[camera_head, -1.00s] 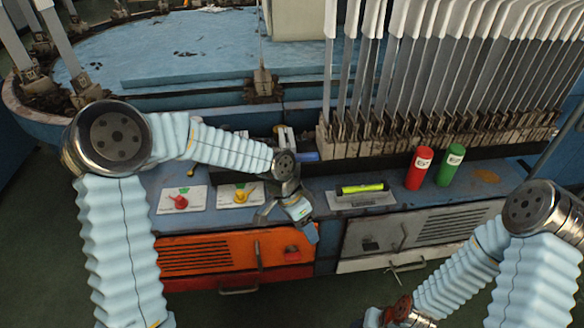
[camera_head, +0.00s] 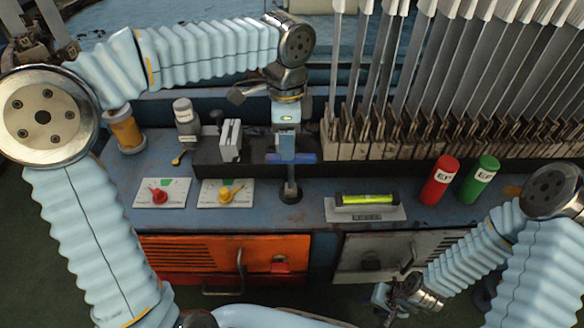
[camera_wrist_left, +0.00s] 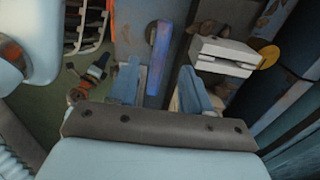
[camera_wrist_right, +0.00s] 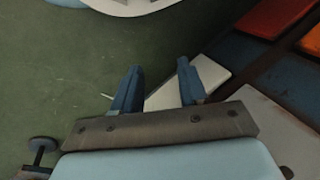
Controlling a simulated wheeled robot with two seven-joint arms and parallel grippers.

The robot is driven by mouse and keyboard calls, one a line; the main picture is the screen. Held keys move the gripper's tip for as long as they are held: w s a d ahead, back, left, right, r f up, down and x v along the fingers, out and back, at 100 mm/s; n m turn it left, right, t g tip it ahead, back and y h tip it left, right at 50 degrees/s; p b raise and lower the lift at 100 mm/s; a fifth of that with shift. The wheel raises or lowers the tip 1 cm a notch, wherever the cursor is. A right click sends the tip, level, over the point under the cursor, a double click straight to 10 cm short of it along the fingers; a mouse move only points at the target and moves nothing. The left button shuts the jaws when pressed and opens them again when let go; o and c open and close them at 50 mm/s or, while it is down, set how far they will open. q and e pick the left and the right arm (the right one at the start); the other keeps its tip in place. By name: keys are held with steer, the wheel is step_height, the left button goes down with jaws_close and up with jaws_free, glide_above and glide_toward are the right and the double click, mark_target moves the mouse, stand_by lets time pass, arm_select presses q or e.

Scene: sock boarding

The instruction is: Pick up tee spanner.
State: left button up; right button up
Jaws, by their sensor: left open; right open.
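The tee spanner (camera_head: 302,158) has a blue crossbar and stands upright, its stem going down to a round black base on the blue bench top. Its blue bar (camera_wrist_left: 160,50) shows in the left wrist view, ahead of and between the finger tips. My left gripper (camera_head: 286,143) is open and points down right over the crossbar, hiding part of it. I cannot tell whether the fingers touch it. The left fingers also show in the left wrist view (camera_wrist_left: 163,85). My right gripper (camera_head: 388,300) is open and empty, low in front of the grey cabinet; its fingers show in the right wrist view (camera_wrist_right: 158,88).
A yellow-green level vial (camera_head: 366,199) lies on a plate. Red (camera_head: 158,195) and yellow (camera_head: 232,194) knobs sit at the left. A dark rail with upright boards (camera_head: 400,135) runs behind.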

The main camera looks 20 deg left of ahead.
arm_select(q)
steer(key=b, duration=0.2)
glide_above(291, 187)
steer(key=f, duration=0.8)
steer(key=shift+w+a, duration=0.15)
steer(key=shift+w, duration=0.25)
jaws_close()
